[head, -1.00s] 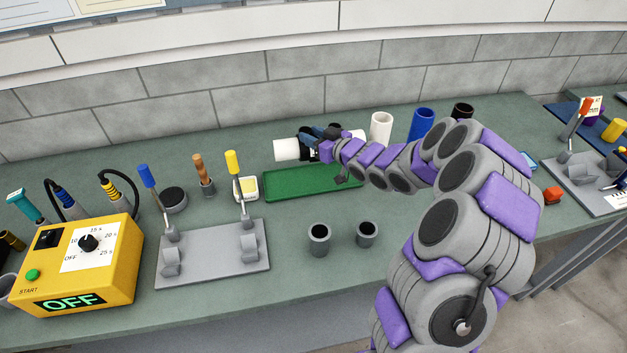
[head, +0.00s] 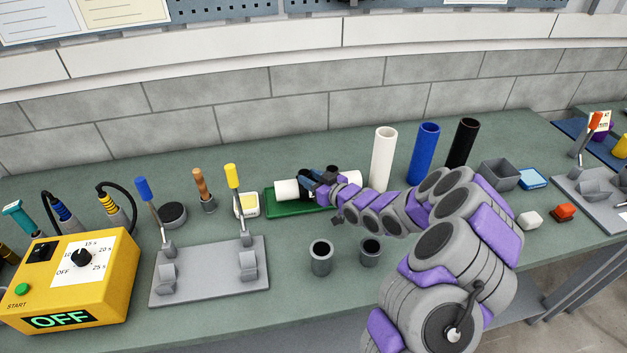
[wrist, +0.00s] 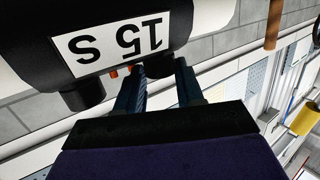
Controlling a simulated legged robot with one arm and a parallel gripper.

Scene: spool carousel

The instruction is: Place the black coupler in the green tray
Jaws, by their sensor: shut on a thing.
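The black coupler (wrist: 110,40) carries a white "15 S" label and sits around the middle of a white pipe. The pipe's left part (head: 287,189) and right part (head: 348,178) stick out on either side in the head view. My gripper (head: 312,182) is shut on the coupler; its blue fingers (wrist: 158,88) show below the label in the wrist view. The coupler and pipe are over the green tray (head: 277,209), and partly cover it. I cannot tell whether the pipe touches the tray.
White (head: 383,158), blue (head: 422,155) and black (head: 462,143) upright tubes stand right of the tray. Two grey cups (head: 320,258) are in front. A grey clamp fixture (head: 210,275) and a yellow timer box (head: 75,280) are at left. A grey bin (head: 500,175) is at right.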

